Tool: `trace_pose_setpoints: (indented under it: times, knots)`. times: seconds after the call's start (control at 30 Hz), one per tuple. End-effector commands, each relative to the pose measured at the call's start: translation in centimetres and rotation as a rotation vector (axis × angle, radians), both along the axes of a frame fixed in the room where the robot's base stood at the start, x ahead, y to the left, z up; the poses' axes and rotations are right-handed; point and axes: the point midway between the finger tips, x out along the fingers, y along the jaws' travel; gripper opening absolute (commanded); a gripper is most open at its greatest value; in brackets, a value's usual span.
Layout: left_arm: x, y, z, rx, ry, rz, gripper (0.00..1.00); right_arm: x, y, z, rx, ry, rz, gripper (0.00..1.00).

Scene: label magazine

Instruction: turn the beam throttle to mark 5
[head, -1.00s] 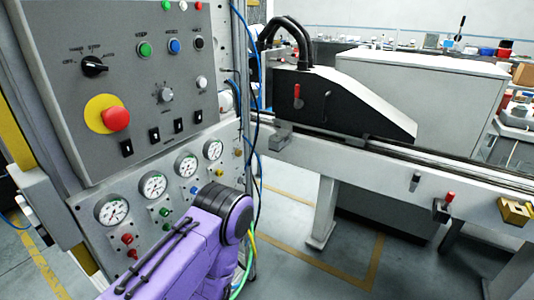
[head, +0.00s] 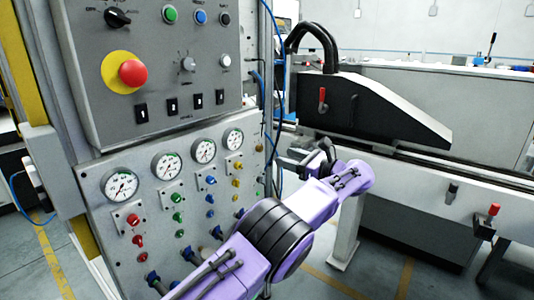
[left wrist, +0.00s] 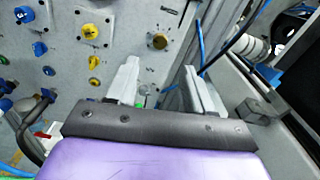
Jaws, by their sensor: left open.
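My left gripper (head: 291,155) is open and empty beside the right edge of the lower gauge panel (head: 150,225). In the left wrist view its two pale fingers (left wrist: 163,82) stand apart. Beyond and between them is a round brass-coloured knob (left wrist: 158,41) with a dark centre and small marks around it on the grey panel. The gripper does not touch the knob. A grey knob with tick marks (head: 188,64) sits on the upper control panel. No readable label shows which knob is the beam throttle. My right gripper is out of view.
A red emergency button (head: 133,73) stands out from the upper panel. Several gauges (head: 122,185) and coloured valve knobs (head: 211,180) cover the lower panel. Blue and black cables hang at its right edge. A black wedge-shaped housing (head: 365,110) sits on the rail to the right.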

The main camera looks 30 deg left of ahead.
Motion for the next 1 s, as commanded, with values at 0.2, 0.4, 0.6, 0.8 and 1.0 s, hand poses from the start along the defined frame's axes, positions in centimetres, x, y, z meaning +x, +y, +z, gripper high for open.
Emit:
trace_pose_setpoints:
  times: [0.2,0.4,0.6,0.8,1.0]
  knots:
    - [0.3,5.2,0.0,0.002,0.005,0.003,0.52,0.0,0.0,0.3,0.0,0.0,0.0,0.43]
    - [0.6,8.0,0.0,0.003,0.007,0.0,0.52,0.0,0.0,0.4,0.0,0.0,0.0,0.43]
    - [0.7,8.6,0.0,0.004,0.007,-0.001,0.52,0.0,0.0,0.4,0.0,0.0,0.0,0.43]
    - [0.7,8.6,0.0,0.004,0.008,-0.001,0.26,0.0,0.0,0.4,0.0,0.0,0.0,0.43]
    - [0.7,8.5,0.0,0.004,0.008,-0.002,0.0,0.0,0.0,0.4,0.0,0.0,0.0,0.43]
